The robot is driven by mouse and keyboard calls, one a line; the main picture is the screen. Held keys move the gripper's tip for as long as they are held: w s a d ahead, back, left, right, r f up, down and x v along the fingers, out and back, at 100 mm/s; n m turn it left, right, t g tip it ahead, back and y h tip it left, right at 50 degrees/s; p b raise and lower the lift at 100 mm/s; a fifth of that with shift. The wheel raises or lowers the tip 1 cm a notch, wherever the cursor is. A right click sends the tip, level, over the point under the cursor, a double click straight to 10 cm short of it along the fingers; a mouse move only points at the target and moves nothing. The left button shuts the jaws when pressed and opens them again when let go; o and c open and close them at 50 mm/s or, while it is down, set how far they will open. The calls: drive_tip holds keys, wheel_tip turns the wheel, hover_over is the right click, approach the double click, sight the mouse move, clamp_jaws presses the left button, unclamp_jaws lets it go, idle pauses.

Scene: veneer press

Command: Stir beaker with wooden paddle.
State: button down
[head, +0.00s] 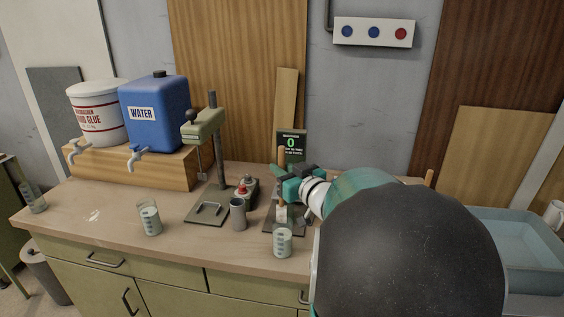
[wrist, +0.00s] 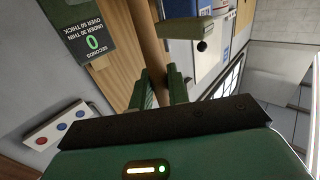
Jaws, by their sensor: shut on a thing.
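My gripper (head: 287,186) is shut on the wooden paddle (head: 282,157), which stands about upright over the bench. In the wrist view the paddle's shaft (wrist: 147,45) runs between the two green fingers (wrist: 159,88). The paddle's lower end comes down near a small pale object on a dark base plate; I cannot tell whether it is inside anything. A clear beaker (head: 282,243) with markings stands just in front of that plate, below my gripper. A second beaker (head: 150,219) with pale contents stands further left, and a third (head: 34,199) at the far left.
A green stand with a column (head: 213,140) and a grey cylinder (head: 238,214) stand left of my gripper. A display (head: 291,147) behind reads 0. A blue water container (head: 154,112) and a white glue bucket (head: 97,112) sit on a wooden box. A tray (head: 518,245) is at right.

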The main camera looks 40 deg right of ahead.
sight(283, 203)
drive_tip(key=shift+f, duration=5.2)
drive_tip(key=shift+s+a, duration=0.1)
drive_tip(key=shift+s, duration=0.05)
